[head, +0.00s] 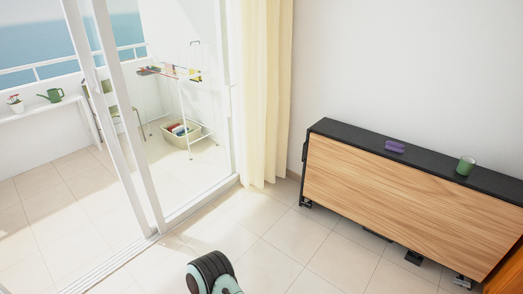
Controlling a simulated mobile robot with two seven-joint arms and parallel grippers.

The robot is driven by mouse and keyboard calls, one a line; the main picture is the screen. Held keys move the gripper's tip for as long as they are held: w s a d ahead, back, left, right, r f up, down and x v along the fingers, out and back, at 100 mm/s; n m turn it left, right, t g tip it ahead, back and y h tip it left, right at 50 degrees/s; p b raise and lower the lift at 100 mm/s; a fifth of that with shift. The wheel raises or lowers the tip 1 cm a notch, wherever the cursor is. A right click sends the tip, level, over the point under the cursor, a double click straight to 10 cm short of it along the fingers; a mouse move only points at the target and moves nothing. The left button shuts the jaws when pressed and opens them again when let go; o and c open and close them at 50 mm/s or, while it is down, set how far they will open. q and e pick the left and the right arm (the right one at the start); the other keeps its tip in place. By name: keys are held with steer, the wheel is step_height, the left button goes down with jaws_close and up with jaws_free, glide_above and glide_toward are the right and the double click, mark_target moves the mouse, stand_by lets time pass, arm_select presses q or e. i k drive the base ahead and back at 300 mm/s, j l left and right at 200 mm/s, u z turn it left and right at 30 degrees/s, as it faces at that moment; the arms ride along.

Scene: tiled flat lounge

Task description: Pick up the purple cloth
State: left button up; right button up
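A small folded purple cloth (395,146) lies on the black top of a long wood-fronted sideboard (400,198) against the right wall. It sits left of a green mug, with a gap between them. Neither of my grippers is in the head view. A dark rounded part with a teal and white piece shows at the bottom edge and appears to be mine.
The green mug (466,165) stands on the sideboard top. The tiled floor (285,237) before it is clear. A cream curtain (265,95) and sliding glass door frame are left; beyond stand a drying rack (184,90) and laundry basket (181,131).

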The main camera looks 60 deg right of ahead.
mark_target(390, 145)
steer(key=z, duration=3.25)
steer(key=u, duration=2.95)
steer(key=z, duration=2.7)
